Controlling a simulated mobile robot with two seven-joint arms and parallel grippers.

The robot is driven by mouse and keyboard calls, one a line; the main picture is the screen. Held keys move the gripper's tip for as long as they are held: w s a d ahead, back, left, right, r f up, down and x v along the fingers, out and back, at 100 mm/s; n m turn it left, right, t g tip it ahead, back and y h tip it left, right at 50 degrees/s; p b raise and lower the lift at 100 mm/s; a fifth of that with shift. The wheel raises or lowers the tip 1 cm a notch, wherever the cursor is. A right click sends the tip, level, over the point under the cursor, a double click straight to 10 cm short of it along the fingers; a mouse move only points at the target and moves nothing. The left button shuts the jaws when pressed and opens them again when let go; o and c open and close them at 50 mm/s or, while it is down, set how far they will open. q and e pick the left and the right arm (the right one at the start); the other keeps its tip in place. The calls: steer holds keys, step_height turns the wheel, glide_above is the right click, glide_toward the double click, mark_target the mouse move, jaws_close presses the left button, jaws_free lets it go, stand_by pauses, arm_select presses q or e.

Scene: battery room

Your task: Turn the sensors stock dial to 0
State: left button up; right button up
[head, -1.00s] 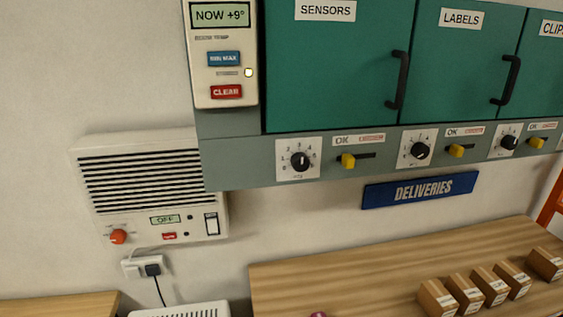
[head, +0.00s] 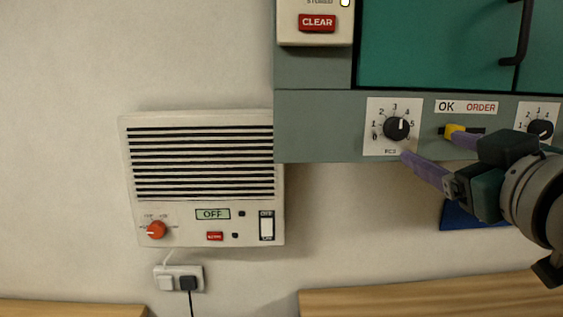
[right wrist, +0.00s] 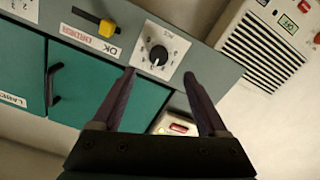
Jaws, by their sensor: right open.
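The sensors stock dial (head: 397,128) is a black knob on a white numbered plate, on the grey strip below the teal sensors door (head: 430,45). Its white mark points up and slightly right, near the 4. The dial also shows in the right wrist view (right wrist: 158,55), ahead of and between the fingertips. My right gripper (head: 428,145) is open and empty, with purple fingers. In the head view one fingertip overlaps the plate's lower right corner and the other is near the yellow slider. I see no finger touching the knob. My left gripper is out of view.
The yellow OK/ORDER slider (head: 455,132) is right of the dial, and a second dial (head: 540,128) is farther right. A heater (head: 200,180) with an orange knob hangs at lower left. A white panel with a red CLEAR button (head: 317,23) is above left.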

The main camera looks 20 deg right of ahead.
mark_target(400, 132)
steer(key=p+x, duration=0.1)
steer(key=x, duration=0.4)
steer(key=p+x, duration=0.1)
steer(key=x, duration=0.2)
steer(key=shift+r+p, duration=0.3)
steer(key=shift+p, duration=0.05)
steer(key=shift+x, duration=0.9)
steer(key=shift+f, duration=0.1)
steer(key=shift+c, duration=0.3)
jaws_close()
